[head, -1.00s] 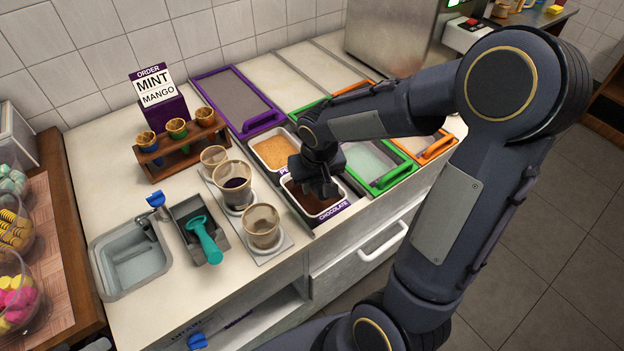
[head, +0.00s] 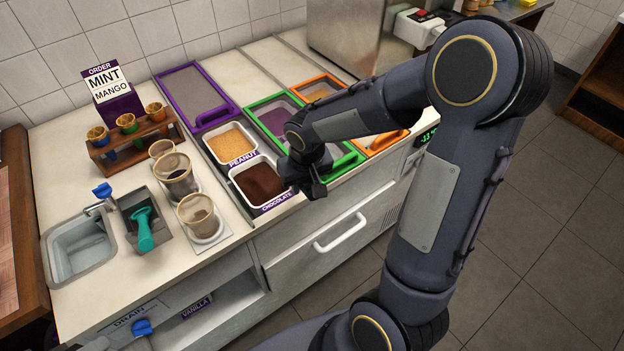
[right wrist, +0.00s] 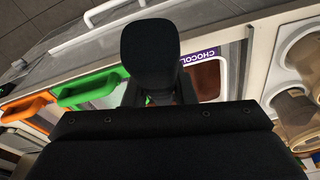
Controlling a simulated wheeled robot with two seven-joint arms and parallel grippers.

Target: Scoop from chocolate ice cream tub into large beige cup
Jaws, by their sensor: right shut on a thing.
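The white chocolate tub (head: 236,168) with dark brown ice cream sits in the counter, its label at the front. My right gripper (head: 312,187) is at the tub's right edge. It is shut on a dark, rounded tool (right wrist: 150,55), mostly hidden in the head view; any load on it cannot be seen. Three beige, see-through cups stand left of the tub. The middle one (head: 177,176) looks largest and has something dark inside; it also shows in the right wrist view (right wrist: 286,126). My left gripper is not in view.
A peanut tub (head: 231,142) is behind the chocolate tub. Green (head: 345,165) and orange (head: 385,142) framed lids lie to the right. A smaller cup (head: 162,148) and another cup (head: 199,213) flank the large one. A teal scoop (head: 144,230) rests in a grey holder beside the sink (head: 80,247).

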